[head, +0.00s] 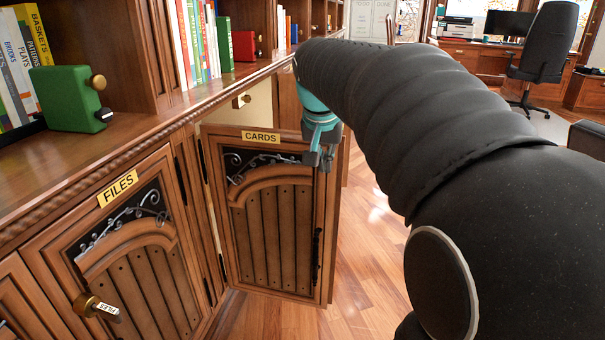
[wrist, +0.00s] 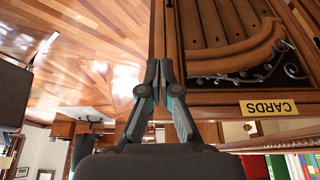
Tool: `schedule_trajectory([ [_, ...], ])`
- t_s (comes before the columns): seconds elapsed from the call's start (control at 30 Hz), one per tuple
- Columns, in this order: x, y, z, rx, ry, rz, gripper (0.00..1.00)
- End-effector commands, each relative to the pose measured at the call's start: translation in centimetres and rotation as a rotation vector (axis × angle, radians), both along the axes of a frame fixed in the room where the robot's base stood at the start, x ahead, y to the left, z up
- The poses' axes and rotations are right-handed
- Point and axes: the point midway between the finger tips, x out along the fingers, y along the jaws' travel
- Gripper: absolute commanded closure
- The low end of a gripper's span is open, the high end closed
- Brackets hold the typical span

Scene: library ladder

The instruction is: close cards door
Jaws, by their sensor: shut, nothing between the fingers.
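The cards door (head: 272,215) stands open, swung out from the cabinet, with a yellow CARDS label (head: 261,138) at its top. In the wrist view the door (wrist: 215,30) fills the upper right, upside down, and its label (wrist: 268,107) shows too. My gripper (head: 318,160) is at the door's upper free corner. In the wrist view my gripper (wrist: 158,70) has its fingertips together beside the door's edge, with nothing between them. Whether the fingers touch the door cannot be told. A dark upright handle (head: 317,255) is near the door's free edge.
The files door (head: 130,250) to the left is shut, with a brass knob (head: 88,304). A shelf above holds books and a green box (head: 68,98). The wooden floor (head: 375,270) right of the door is clear. An office chair (head: 545,50) and desk stand far back.

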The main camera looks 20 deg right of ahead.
Motion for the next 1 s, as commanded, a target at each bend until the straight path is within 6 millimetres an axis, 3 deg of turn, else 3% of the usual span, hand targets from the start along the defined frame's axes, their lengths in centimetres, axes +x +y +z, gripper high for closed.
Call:
schedule_trajectory([
  [0.27, 0.3, 0.7, -1.3, 0.014, 0.002, -0.019, 1.00],
  [0.77, 2.9, -1.4, -9.5, 0.013, 0.003, -0.021, 1.00],
  [1.0, 5.4, -3.2, -9.4, 0.013, 0.000, -0.022, 1.00],
])
